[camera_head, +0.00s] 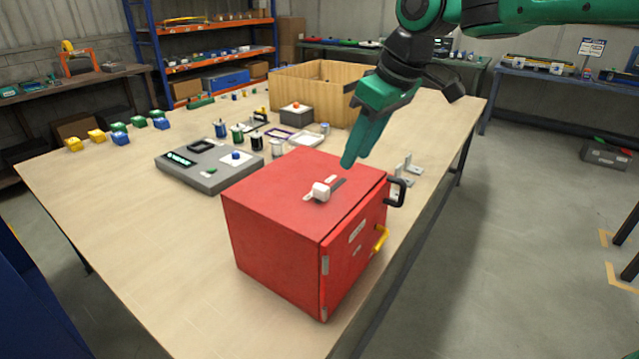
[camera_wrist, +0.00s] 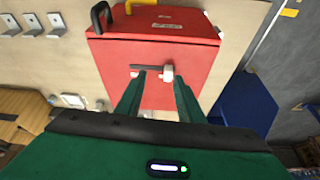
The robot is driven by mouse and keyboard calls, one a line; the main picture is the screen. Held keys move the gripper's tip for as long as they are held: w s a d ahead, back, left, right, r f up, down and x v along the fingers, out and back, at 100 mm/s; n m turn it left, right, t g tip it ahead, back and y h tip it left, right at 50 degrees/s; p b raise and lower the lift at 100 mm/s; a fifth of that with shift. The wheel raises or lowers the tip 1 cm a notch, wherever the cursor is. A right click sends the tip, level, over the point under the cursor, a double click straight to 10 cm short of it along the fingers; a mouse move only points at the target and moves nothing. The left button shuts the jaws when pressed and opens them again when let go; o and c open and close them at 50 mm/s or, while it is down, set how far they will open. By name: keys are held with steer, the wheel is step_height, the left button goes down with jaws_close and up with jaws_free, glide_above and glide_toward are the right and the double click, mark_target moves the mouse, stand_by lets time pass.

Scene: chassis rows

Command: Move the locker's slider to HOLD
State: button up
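The red locker (camera_head: 270,215) stands on the wooden table with its door face to the right. Its slider, a white block (camera_head: 320,191), sits at the near end of a dark slot (camera_head: 338,184) in the top. Small pale labels lie beside the slot, too small to read. My green gripper (camera_head: 352,158) hangs above the locker's far part, apart from the slider. In the wrist view my gripper (camera_wrist: 158,84) is open and empty. The slider (camera_wrist: 167,73) shows there at the slot's right end, beyond the fingertips and closer to the right finger.
A black handle (camera_head: 397,191) and a yellow handle (camera_head: 381,238) stick out from the locker's door side. Metal brackets (camera_head: 408,166) stand behind it. A grey panel (camera_head: 205,168), small jars and a wooden crate (camera_head: 300,88) are farther back.

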mark_target(323, 186)
steer(key=shift+n, duration=0.5)
steer(key=w+a+f, duration=0.1)
steer(key=a+f, duration=0.1)
steer(key=f, duration=0.1)
steer(key=w+a+f, duration=0.1)
steer(key=a+f, duration=0.1)
steer(key=f, duration=0.1)
steer(key=a+f, duration=0.2)
steer(key=f, duration=0.1)
steer(key=shift+w+a, duration=0.1)
steer(key=shift+w, duration=0.3)
